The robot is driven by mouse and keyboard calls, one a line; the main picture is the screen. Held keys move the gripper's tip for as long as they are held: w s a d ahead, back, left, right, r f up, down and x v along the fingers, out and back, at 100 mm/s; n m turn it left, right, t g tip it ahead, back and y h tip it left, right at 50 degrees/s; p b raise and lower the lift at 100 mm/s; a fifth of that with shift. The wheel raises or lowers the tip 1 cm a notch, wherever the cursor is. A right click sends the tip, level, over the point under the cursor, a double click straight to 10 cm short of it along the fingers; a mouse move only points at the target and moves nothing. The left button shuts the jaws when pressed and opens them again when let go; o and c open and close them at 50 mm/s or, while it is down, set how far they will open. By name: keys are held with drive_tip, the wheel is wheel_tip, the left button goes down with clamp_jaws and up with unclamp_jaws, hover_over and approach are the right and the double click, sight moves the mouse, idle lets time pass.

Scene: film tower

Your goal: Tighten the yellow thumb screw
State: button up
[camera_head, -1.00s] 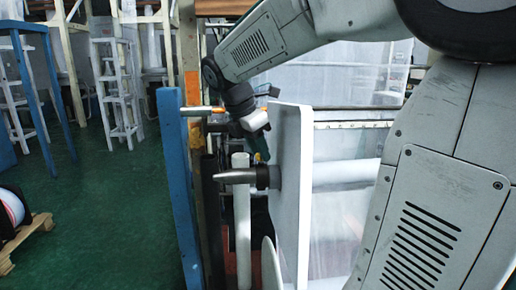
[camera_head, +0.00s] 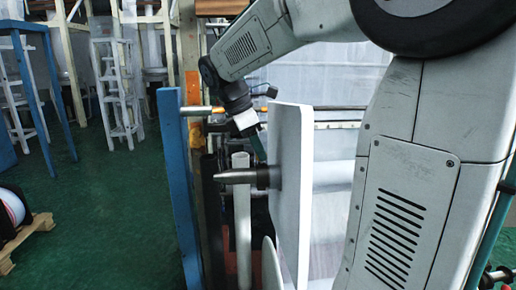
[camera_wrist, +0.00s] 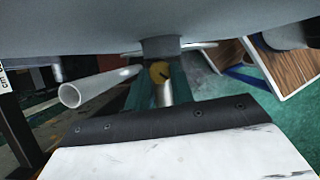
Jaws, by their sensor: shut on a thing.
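The yellow thumb screw (camera_wrist: 159,71) is a small round knob in the upper middle of the wrist view, with a silver shaft just below it. My gripper (camera_wrist: 158,80) has teal fingers on both sides of the knob and is shut on it. In the head view my gripper (camera_head: 260,154) points down behind the upper left edge of the white panel (camera_head: 290,190). The thumb screw cannot be made out there. The fingertips are partly hidden by the panel and a grey tapered spindle (camera_head: 238,176).
A blue post (camera_head: 178,190) and a pale upright bar (camera_head: 242,225) stand left of the panel. In the wrist view a white tube (camera_wrist: 95,87) lies left of the fingers.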

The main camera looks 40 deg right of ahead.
drive_tip(key=m, duration=0.2)
drive_tip(key=m+g+y, duration=0.1)
drive_tip(key=m, duration=0.3)
drive_tip(key=shift+w+d+g+y, duration=0.2)
drive_tip(key=shift+d+g+y, duration=0.05)
drive_tip(key=shift+g+y, duration=0.15)
drive_tip(key=m+y, duration=0.1)
drive_tip(key=m, duration=0.2)
drive_tip(key=m+y, duration=0.1)
drive_tip(key=m, duration=0.2)
drive_tip(key=shift+d+g, duration=0.15)
drive_tip(key=shift+g, duration=0.15)
drive_tip(key=shift+m, duration=0.3)
drive_tip(key=o, duration=1)
drive_tip(key=shift+w+r, duration=0.1)
drive_tip(key=v, duration=0.7)
drive_tip(key=shift+r, duration=0.3)
drive_tip(key=shift+w, duration=0.1)
